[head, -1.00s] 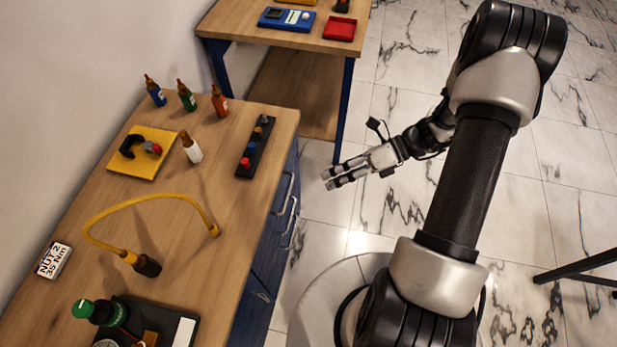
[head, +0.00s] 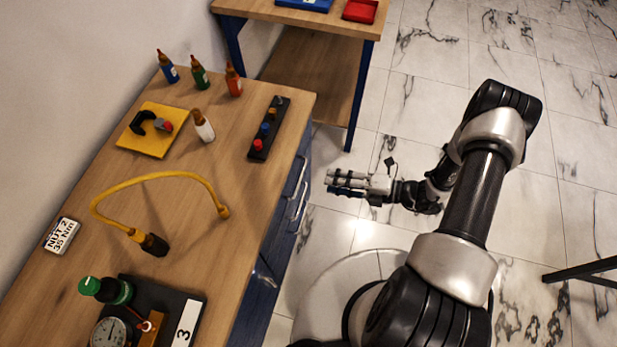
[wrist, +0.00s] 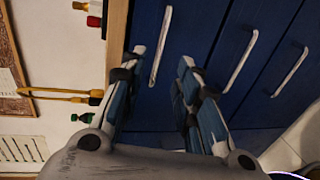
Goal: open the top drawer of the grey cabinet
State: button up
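The cabinet under the wooden bench top looks dark blue, not grey, in these frames. Its drawer fronts (head: 283,218) show side-on in the head view, with pale bar handles (head: 302,203). In the wrist view, the drawer front nearest the wooden top edge carries the first handle (wrist: 160,45); two more handles (wrist: 240,62) (wrist: 290,72) lie farther right. My gripper (head: 331,181) is to the right of the drawer fronts, with a gap visible. In the wrist view my gripper (wrist: 164,62) is open and empty, its fingers on either side of the first handle's line of sight.
The bench top (head: 190,235) holds bottles, a yellow plate (head: 150,143), a black strip with coloured knobs (head: 268,130), a yellow hose (head: 165,175) and a gauge unit (head: 110,330). A second table (head: 310,22) stands behind. Marble floor is clear around my gripper.

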jog(key=b+x, duration=0.1)
jog(key=x, duration=0.7)
jog(key=shift+a, duration=0.4)
jog(key=shift+w, duration=0.1)
jog(key=shift+c, duration=0.5)
grip_shut()
